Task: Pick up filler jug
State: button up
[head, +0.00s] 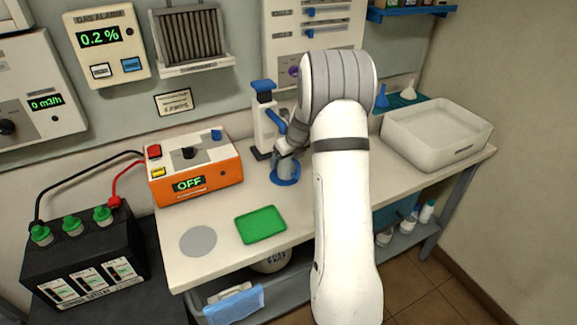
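What looks like the filler jug (284,168) stands on the white worktop, a small translucent grey-blue vessel with a blue base. My gripper (285,153) is at its upper part, reaching down from the right. The fingers are small and dark and partly hidden by my own wrist, so I cannot tell whether they are closed on the jug or only beside it. A white dispenser with a blue top (264,112) stands just behind and to the left of the jug.
An orange charger box reading OFF (195,168) is left on the worktop (225,268). A green tray (261,225) and grey disc (198,241) lie in front. A white basin (437,131) is right, a black battery (85,258) lower left. Blue and white funnels (402,93) stand behind.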

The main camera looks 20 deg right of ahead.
jog(key=c, duration=1.2)
jog(key=shift+o, duration=0.2)
jog(key=shift+r, duration=0.15)
